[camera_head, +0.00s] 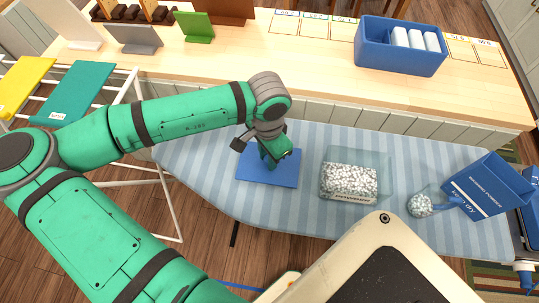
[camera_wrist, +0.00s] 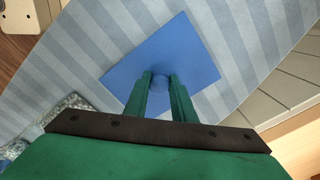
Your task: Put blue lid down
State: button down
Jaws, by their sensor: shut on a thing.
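The blue lid (camera_head: 284,178) is a flat blue rectangle at the striped ironing board's surface, left of the clear container. In the wrist view the blue lid (camera_wrist: 192,54) has a round knob (camera_wrist: 160,81) at its middle. My gripper (camera_head: 271,163) points down over the lid; in the wrist view its two green fingers (camera_wrist: 160,84) are shut on the knob. Whether the lid touches the board or is slightly above it, I cannot tell.
A clear container of white granules (camera_head: 349,182) labelled powder stands right of the lid. A filled scoop (camera_head: 421,204) and a blue "keep dry" box (camera_head: 489,187) are further right. The ironing board (camera_head: 215,178) is bare left of the lid. A wooden counter (camera_head: 310,70) runs behind, holding a blue bin (camera_head: 398,58).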

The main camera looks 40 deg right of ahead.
jog(key=c, duration=1.7)
grip_release()
jog(key=shift+f, duration=0.1)
jog(key=shift+o, duration=1.1)
jog(key=shift+s+d, duration=0.1)
notch_tip(320, 180, up, 12)
jog(key=shift+r, duration=0.2)
